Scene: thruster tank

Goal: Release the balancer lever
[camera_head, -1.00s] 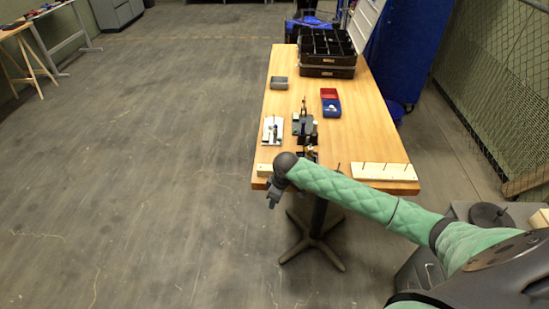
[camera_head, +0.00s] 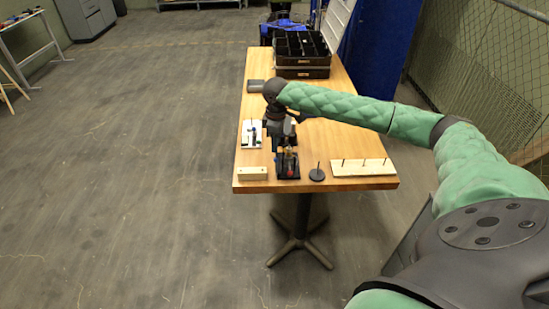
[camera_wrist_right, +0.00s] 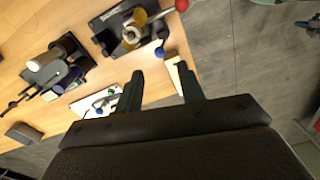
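My right gripper (camera_head: 274,145) points down over the table beside a black fixture (camera_head: 287,168). In the right wrist view the gripper (camera_wrist_right: 160,82) is open, with nothing between its fingers. That view shows a black-based fixture (camera_wrist_right: 112,25) beyond the fingertips. I cannot tell for certain which lever is the balancer's. My left gripper is not in view.
A white-plate fixture (camera_head: 246,140), a wooden block (camera_head: 252,173), a black disc with a peg (camera_head: 317,175) and a pegged board (camera_head: 375,169) stand on the wooden table (camera_head: 345,140). Stacked black trays (camera_head: 302,70) are at the back.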

